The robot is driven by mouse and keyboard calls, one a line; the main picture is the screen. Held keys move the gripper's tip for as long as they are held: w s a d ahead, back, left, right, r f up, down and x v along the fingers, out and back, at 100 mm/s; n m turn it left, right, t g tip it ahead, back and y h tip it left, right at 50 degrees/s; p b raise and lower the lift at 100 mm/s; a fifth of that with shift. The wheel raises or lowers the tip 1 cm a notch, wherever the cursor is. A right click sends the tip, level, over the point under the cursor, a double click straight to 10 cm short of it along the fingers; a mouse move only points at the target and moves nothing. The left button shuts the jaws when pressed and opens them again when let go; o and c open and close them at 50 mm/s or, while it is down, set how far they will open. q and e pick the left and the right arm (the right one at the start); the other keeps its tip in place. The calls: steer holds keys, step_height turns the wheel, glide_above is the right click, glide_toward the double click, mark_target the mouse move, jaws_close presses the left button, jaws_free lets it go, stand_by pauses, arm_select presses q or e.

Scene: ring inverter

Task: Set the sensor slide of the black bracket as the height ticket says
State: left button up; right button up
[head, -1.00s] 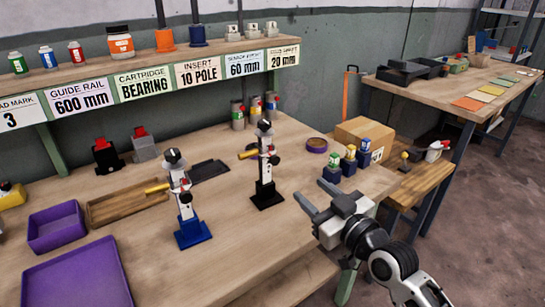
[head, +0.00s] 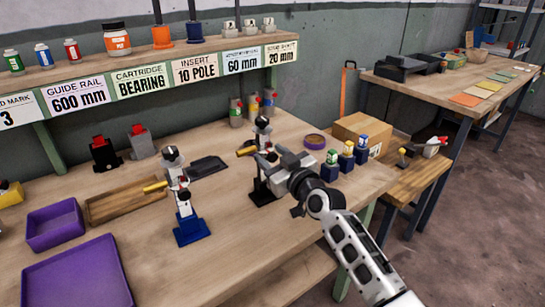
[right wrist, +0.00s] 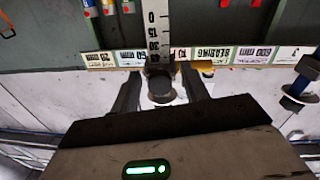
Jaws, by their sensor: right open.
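The black bracket (head: 264,194) stands upright on the bench, with a white scale column and a black base. My right gripper (head: 264,161) is at its column and hides part of it. In the right wrist view the open fingers (right wrist: 161,88) lie either side of a dark round knob (right wrist: 160,84), in front of the scale (right wrist: 155,25). I cannot tell whether they touch it, and the slide's reading is not clear. A shelf ticket (head: 242,61) reads 60 mm; its small top line is blurred. My left gripper is not in view.
A similar blue-based bracket (head: 191,229) stands to the left. A wooden tray (head: 124,205) and purple trays (head: 65,275) lie left.

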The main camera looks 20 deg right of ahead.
jaws_close()
steer(key=shift+f+b, duration=0.85)
steer(key=shift+f, duration=0.15)
steer(key=shift+r, duration=0.15)
jaws_free()
steer(key=v, duration=1.6)
steer(key=shift+a, duration=0.1)
